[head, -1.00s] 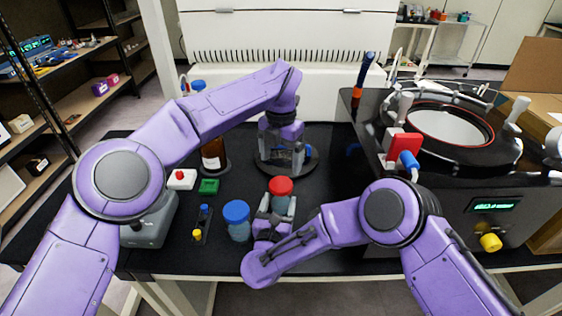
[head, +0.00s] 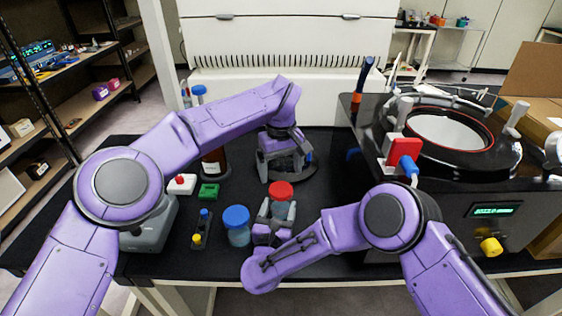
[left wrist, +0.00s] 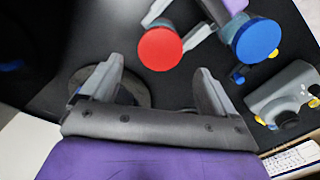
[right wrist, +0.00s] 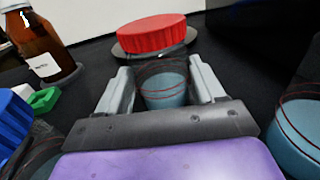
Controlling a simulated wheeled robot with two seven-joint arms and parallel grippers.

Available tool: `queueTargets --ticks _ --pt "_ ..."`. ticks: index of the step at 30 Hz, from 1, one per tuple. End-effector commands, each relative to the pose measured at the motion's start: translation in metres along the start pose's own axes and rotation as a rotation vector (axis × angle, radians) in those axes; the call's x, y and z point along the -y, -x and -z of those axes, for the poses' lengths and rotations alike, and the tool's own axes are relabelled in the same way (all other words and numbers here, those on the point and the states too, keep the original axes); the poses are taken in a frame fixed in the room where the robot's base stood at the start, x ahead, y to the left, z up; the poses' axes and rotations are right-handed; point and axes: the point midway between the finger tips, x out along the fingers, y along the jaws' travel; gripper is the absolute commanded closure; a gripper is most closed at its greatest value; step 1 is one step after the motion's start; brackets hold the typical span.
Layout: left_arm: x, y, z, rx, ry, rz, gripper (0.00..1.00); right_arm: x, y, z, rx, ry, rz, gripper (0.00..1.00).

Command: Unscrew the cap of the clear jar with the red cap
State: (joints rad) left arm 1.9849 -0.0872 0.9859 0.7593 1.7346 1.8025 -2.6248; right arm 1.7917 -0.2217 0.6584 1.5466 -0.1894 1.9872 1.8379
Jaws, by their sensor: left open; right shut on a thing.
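The clear jar (head: 280,209) with bluish contents stands upright on the black bench, its red cap (head: 280,190) on top. My right gripper (head: 276,212) is shut on the jar's body below the cap; the right wrist view shows its fingers on either side of the jar (right wrist: 165,92). My left gripper (head: 286,165) is open and empty, behind and above the jar. In the left wrist view the red cap (left wrist: 160,48) lies beyond the open fingers (left wrist: 158,85), not between them.
A similar jar with a blue cap (head: 236,216) stands just left of the red-capped jar. A brown bottle (head: 214,162), a green block (head: 208,191) and a grey device (head: 150,225) are further left. The freeze dryer (head: 470,200) fills the right side.

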Motion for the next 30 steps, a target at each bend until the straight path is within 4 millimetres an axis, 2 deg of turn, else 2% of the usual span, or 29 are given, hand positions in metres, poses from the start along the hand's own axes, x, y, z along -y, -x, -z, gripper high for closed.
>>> queueTargets --ticks 3,9,19,24,30 --pt "0.000 -0.024 -0.001 0.004 -0.001 0.001 0.11 0.000 0.000 0.000 0.000 0.000 0.000 1.00" --pt "0.000 -0.052 0.000 0.001 0.002 0.000 0.11 0.000 0.000 0.000 0.001 0.000 0.000 1.00" --pt "0.000 -0.059 -0.001 0.001 0.003 -0.001 0.11 0.000 0.000 0.000 0.000 0.000 0.000 1.00" --pt "0.000 -0.058 0.000 0.001 0.003 -0.001 0.66 0.000 0.000 0.000 0.000 0.000 0.000 1.00" --pt "0.000 -0.058 0.000 0.001 0.016 -0.001 0.69 0.000 0.000 0.000 0.000 0.000 0.000 1.00"
